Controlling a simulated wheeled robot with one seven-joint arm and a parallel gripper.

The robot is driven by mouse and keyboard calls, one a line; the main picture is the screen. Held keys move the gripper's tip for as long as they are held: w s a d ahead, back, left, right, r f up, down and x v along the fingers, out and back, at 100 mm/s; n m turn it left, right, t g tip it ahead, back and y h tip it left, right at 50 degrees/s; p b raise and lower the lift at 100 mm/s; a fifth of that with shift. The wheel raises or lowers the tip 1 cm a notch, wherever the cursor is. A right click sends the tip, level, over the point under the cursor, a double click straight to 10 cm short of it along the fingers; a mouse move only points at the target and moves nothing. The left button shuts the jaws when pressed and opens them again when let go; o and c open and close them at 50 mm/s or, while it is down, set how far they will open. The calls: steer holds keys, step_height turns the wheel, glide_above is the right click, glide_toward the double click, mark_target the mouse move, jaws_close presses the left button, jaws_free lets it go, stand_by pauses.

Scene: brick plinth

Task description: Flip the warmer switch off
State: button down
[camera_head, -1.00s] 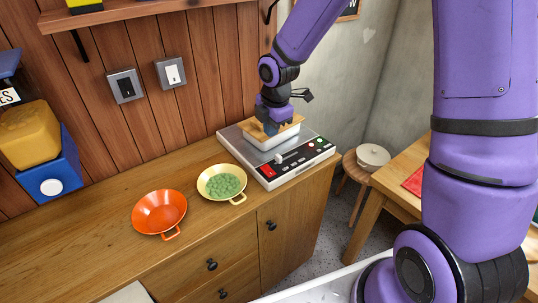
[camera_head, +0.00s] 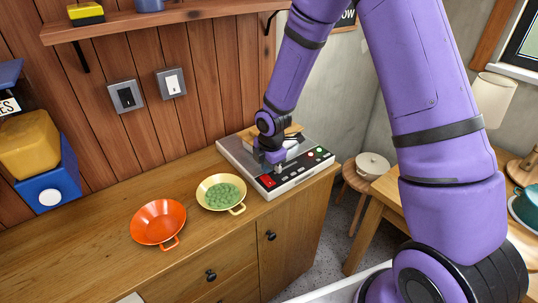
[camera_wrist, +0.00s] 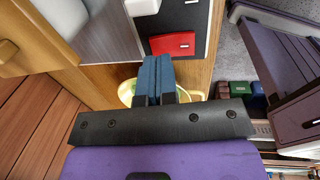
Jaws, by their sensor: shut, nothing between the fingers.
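The warmer (camera_head: 236,153) is a silver unit at the right end of the counter, with a black front panel. The red switch (camera_head: 266,181) sits at the left end of that panel. The red switch also shows in the wrist view (camera_wrist: 172,44), just beyond my fingertips. My gripper (camera_head: 279,170) is over the panel, a little right of the red switch. Its blue fingers (camera_wrist: 160,62) are closed together and empty. I cannot tell whether the fingertips touch anything, nor which way the switch is set. A tan-topped pan on the warmer is partly hidden by my arm.
A yellow pan (camera_head: 208,186) with green contents and an orange pan (camera_head: 158,222) stand left of the warmer. Two wall switches, one black (camera_head: 126,96) and one white (camera_head: 171,82), are on the wood wall. A pot (camera_head: 372,165) sits on a stool to the right.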

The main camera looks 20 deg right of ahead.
mark_target(267, 177)
steer(key=shift+w+f, duration=0.2)
steer(key=shift+f, duration=1.15)
steer(key=shift+f, duration=0.1)
steer(key=shift+a+f, duration=0.1)
steer(key=shift+s+d+r, duration=0.15)
steer(key=shift+s, duration=0.2)
steer(key=shift+s+d+r, duration=0.1)
steer(key=shift+s, duration=0.25)
steer(key=shift+r, duration=0.1)
